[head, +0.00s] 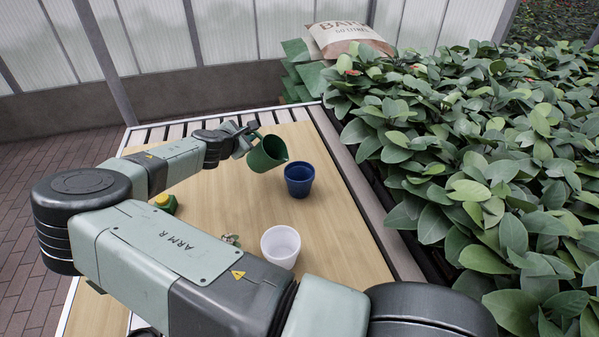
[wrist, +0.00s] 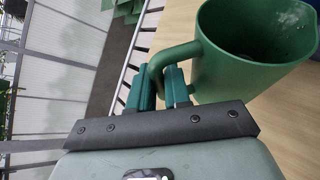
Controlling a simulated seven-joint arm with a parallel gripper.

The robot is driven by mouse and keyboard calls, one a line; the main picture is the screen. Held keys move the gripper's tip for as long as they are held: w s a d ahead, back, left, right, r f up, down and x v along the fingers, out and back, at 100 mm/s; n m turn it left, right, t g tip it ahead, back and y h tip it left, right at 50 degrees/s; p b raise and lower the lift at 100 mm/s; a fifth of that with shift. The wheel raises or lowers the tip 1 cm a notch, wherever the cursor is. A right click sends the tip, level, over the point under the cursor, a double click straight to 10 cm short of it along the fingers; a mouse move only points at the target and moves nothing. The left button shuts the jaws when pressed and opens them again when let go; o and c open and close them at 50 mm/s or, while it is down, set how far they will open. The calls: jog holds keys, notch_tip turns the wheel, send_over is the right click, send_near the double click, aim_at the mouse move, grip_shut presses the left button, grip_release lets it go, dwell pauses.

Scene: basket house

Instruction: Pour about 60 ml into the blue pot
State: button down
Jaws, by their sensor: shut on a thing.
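A green jug (head: 267,153) is held above the wooden table, tilted to the right, in the head view. In the wrist view the jug (wrist: 235,60) shows its open mouth, with a few dark specks or drops inside; I cannot tell how much liquid it holds. My gripper (wrist: 163,85) is shut on the jug's handle. It also shows in the head view (head: 246,140). The blue pot (head: 299,178) stands upright on the table, just right of and below the jug's lip in the picture. No stream of water shows between them. The pot's inside looks dark.
A white pot (head: 281,246) stands nearer on the table (head: 225,210). A green and yellow item (head: 165,203) and a small object (head: 230,239) lie left, partly behind my arm. Dense leafy plants (head: 470,150) border the right edge. A bark sack (head: 347,37) lies behind.

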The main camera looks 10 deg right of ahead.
jog(key=shift+w+a+f+n+g+h, duration=0.45)
jog(key=shift+w+a+f+n+h, duration=0.35)
jog(key=shift+f, duration=0.75)
jog(key=shift+w+a+f+n+g+h, duration=0.4)
jog(key=shift+w+a+f+n, duration=0.4)
jog(key=shift+f, duration=0.7)
jog(key=shift+w+a+f+n+g+h, duration=0.55)
jog(key=shift+a+f+n, duration=0.5)
jog(key=shift+f, duration=0.5)
